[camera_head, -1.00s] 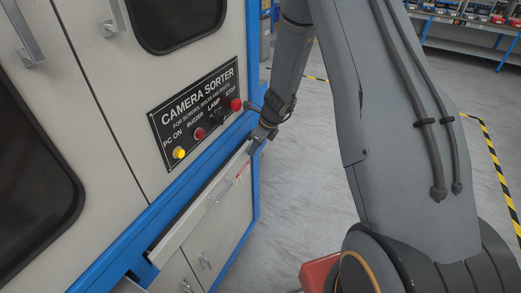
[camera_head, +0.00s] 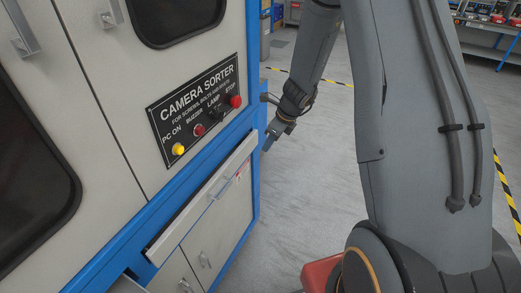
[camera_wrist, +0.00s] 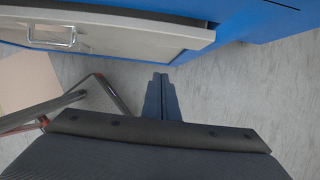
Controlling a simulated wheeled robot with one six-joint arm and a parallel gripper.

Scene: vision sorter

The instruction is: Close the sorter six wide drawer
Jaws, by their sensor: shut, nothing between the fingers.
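The wide drawer (camera_head: 200,198) is under the camera sorter's button panel. Its pale front stands out a little from the blue frame and runs from the lower left to the far right corner. In the wrist view a pale front (camera_wrist: 120,38) with a metal handle juts from the blue frame, with a dark gap at its right end. My gripper (camera_head: 268,148) is beyond the drawer's far end, to its right, apart from it and empty. In the wrist view its fingers (camera_wrist: 160,78) are together, pointing at floor just below the pale front.
The sorter's button panel (camera_head: 197,108) is above the drawer, and cabinet doors (camera_head: 215,240) with handles are below. Another front edge (camera_head: 128,285) shows at the bottom left. Grey floor (camera_head: 300,200) is clear right of the cabinet. A metal-legged object (camera_wrist: 95,95) stands left in the wrist view.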

